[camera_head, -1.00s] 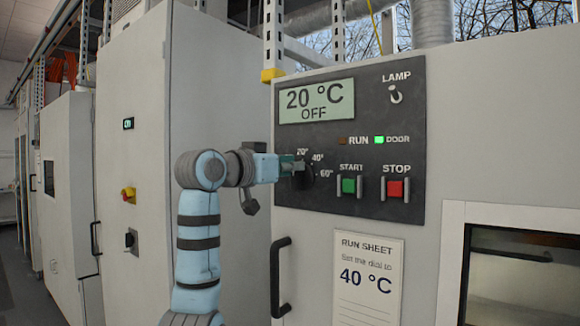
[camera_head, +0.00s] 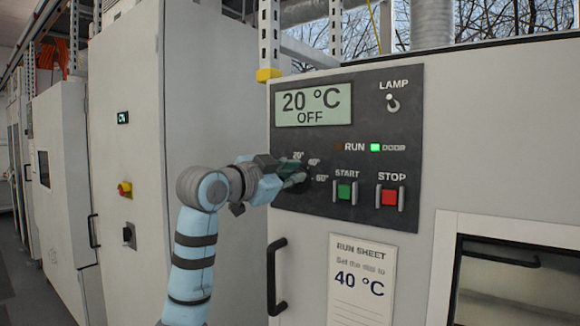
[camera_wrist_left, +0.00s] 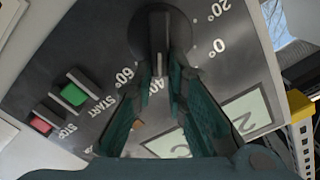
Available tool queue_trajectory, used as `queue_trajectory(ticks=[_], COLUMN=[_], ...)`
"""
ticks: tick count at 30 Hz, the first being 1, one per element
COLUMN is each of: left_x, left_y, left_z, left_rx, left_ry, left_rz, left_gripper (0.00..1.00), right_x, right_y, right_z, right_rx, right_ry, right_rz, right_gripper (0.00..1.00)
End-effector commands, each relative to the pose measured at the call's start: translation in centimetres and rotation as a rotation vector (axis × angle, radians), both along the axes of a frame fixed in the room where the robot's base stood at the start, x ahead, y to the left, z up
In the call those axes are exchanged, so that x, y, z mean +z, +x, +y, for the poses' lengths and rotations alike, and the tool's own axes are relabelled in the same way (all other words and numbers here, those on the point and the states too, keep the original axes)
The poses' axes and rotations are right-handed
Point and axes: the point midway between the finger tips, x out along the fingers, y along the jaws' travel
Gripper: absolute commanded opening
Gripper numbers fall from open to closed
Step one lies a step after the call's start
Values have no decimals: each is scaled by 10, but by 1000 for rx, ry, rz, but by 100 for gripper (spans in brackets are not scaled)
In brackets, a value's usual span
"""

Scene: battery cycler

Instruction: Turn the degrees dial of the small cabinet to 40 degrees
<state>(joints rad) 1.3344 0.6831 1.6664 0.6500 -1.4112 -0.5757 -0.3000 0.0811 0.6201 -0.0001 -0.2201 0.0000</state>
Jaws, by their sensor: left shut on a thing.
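The degrees dial (camera_head: 304,174) is a black round knob on the dark panel of the small cabinet (camera_head: 450,150). In the left wrist view, the dial (camera_wrist_left: 150,30) shows at the top, its grip bar between the fingers and lined up with the 40 label. My left gripper (camera_head: 293,181) is shut on this bar; its green fingers (camera_wrist_left: 164,75) also show in the left wrist view. They partly hide the scale. The display (camera_head: 313,104) reads 20 °C OFF. The run sheet (camera_head: 361,280) says to set the dial to 40 °C. My right gripper is out of view.
The green START button (camera_head: 344,191) and red STOP button (camera_head: 390,195) sit right of the dial. A black door handle (camera_head: 277,275) stands out below the panel.

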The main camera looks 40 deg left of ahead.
Motion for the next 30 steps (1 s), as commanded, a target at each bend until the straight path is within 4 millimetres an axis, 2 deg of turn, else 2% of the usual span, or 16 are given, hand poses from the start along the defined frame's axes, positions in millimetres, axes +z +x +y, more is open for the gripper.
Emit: queue_trajectory(ticks=[18, 19, 22, 23, 30], left_x=[-1, -1, -1, -1, -1], left_y=[0, 0, 0, 0, 0], left_z=[-1, -1, -1, -1, -1], left_rx=[0, 0, 0, 0, 0], left_ry=[59, 59, 59, 58, 58], left_rz=[-2, -2, 0, 0, 0], left_gripper=[0, 15, 31, 33, 33], right_x=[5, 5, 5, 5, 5], right_y=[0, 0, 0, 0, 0], right_z=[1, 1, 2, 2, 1], right_rx=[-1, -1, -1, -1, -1], right_ry=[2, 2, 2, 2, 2], right_rz=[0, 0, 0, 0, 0], right_gripper=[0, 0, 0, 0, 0])
